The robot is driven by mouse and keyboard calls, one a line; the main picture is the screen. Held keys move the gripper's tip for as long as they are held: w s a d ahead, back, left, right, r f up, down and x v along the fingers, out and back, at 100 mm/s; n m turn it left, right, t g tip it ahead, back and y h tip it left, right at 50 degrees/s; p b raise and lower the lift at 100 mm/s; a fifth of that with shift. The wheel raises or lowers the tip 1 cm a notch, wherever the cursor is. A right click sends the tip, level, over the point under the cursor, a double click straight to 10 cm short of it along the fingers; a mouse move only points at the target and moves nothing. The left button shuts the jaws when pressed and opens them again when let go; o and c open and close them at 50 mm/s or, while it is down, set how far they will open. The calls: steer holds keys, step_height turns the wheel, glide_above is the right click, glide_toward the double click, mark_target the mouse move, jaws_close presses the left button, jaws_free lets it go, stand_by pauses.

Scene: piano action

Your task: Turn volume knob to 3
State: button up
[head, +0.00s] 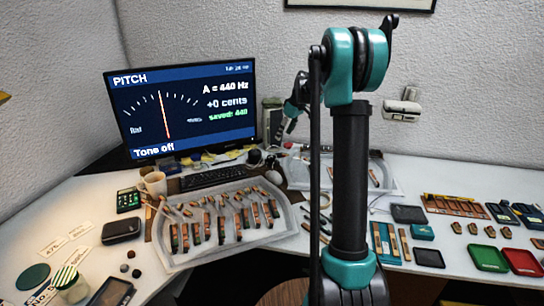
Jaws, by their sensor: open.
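The monitor (185,108) shows a PITCH screen with a dial, "A = 440 Hz", "+0 cents", "saved: 440" and "Tone off".
A pale tray (160,257) holds several wooden piano parts. A black case (122,230) lies at left. Green (487,258) and red (521,261) trays are at right. My arm's column hides the middle.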

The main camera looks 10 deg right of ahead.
steer(key=w, duration=0.4)
steer(key=n, duration=0.1)
glide_toward(271, 156)
steer(key=shift+y, duration=0.3)
steer(key=x, duration=0.8)
steer(key=shift+s+d+f, duration=0.15)
steer(key=shift+s+f, duration=0.05)
steer(key=shift+f, duration=0.2)
steer(key=shift+c, duration=0.2)
steer(key=c, duration=1.1)
